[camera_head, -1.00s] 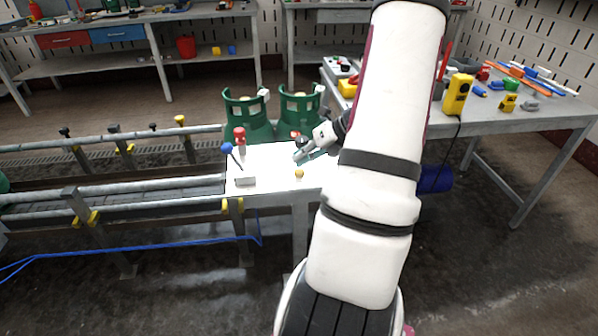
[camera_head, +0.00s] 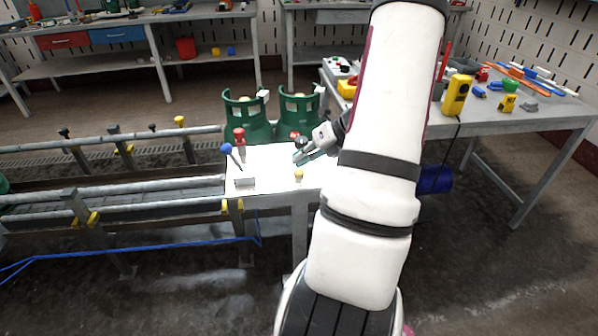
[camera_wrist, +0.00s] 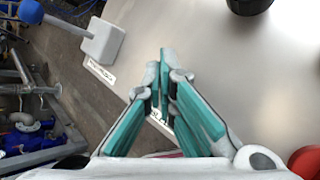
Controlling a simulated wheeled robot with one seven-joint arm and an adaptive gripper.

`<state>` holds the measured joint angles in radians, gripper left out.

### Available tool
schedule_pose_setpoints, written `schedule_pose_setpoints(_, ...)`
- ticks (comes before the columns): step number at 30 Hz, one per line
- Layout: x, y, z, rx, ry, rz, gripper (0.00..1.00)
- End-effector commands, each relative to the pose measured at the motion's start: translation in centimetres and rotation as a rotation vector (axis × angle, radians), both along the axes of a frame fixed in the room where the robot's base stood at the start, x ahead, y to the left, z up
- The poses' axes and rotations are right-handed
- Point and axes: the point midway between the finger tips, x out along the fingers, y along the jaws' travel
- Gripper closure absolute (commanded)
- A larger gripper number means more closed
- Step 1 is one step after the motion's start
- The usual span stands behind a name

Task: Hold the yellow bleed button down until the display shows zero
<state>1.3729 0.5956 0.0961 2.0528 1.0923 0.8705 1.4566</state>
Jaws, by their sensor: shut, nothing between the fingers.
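The yellow button (camera_head: 298,174) is a small round knob near the front edge of the white panel top (camera_head: 270,160). My gripper (camera_head: 299,157) is above the panel, just behind the button in the head view. Its teal fingers are closed together and empty in the wrist view (camera_wrist: 163,75). The fingers cover part of a white label at the panel's edge. The button does not show in the wrist view. Whether a fingertip touches the button cannot be told. No display reading can be made out.
A blue-knobbed lever (camera_head: 227,149) with a grey block (camera_head: 245,181) and a red-topped fitting (camera_head: 239,135) stand at the panel's left. Green cylinders (camera_head: 248,117) stand behind. A roller conveyor (camera_head: 120,189) runs left. A bench with a yellow meter (camera_head: 457,94) is right.

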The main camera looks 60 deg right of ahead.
Motion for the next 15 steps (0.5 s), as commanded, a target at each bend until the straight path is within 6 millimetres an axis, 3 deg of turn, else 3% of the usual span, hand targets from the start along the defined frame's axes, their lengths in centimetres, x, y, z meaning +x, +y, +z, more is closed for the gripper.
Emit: schedule_pose_setpoints(15,-0.02,-0.01,-0.83,0.0,0.0,0.0,1.0)
